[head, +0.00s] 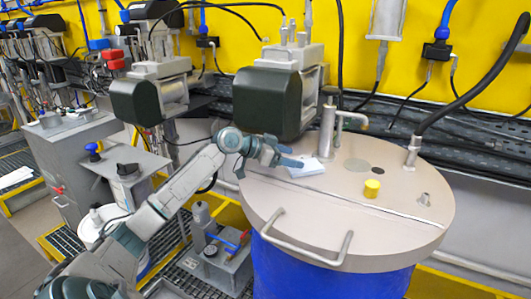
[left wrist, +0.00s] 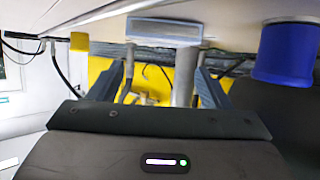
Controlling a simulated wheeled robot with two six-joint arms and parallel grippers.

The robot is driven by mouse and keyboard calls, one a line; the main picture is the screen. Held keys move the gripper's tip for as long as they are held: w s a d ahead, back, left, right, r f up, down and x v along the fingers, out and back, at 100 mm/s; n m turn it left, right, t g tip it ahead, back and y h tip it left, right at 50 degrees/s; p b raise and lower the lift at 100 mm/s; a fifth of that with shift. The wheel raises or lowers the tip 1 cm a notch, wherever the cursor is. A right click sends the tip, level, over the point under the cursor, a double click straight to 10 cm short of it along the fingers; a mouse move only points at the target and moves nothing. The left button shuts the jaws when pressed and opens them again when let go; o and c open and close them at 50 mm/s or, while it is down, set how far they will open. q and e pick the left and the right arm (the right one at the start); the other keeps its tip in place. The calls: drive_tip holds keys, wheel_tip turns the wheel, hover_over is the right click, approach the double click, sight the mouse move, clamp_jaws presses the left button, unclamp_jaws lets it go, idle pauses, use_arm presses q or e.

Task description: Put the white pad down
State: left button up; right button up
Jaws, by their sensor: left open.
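The white pad (head: 308,168) lies on the beige drum lid (head: 330,215), near the lid's back left part. My left gripper (head: 287,153) is at the pad's left edge, its fingers pointing right toward it. In the left wrist view, the two dark fingers of my left gripper (left wrist: 163,72) are spread apart with a clear gap. The pad shows there as a pale flat block (left wrist: 165,29) just beyond the fingertips. I cannot tell whether a finger touches it. My right gripper is in neither view.
A yellow cap (head: 372,188), metal pipe fittings (head: 328,130) and a curved handle (head: 300,250) stand on the lid. A dark motor (head: 268,100) hangs close behind the gripper. The lid's front right is mostly clear. A blue cylinder (left wrist: 287,52) shows in the left wrist view.

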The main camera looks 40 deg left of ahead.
use_arm(q)
drive_tip(key=b+v, duration=0.1)
drive_tip(key=v, duration=0.2)
drive_tip(key=shift+s+a, duration=0.15)
drive_tip(key=shift+s, duration=0.2)
drive_tip(key=shift+b+v, duration=0.95)
drive_tip(key=shift+v, duration=0.2)
drive_tip(key=shift+s+a+r+b, duration=0.1)
drive_tip(key=shift+s+a+b, duration=0.15)
drive_tip(key=shift+b, duration=0.2)
drive_tip(key=shift+b+v, duration=0.75)
drive_tip(key=shift+b, duration=0.4)
drive_tip(key=shift+s+r+b, duration=0.2)
drive_tip(key=shift+b, duration=0.35)
drive_tip(key=shift+s+r+b, duration=0.1)
drive_tip(key=shift+r+b, duration=0.2)
idle(1.7)
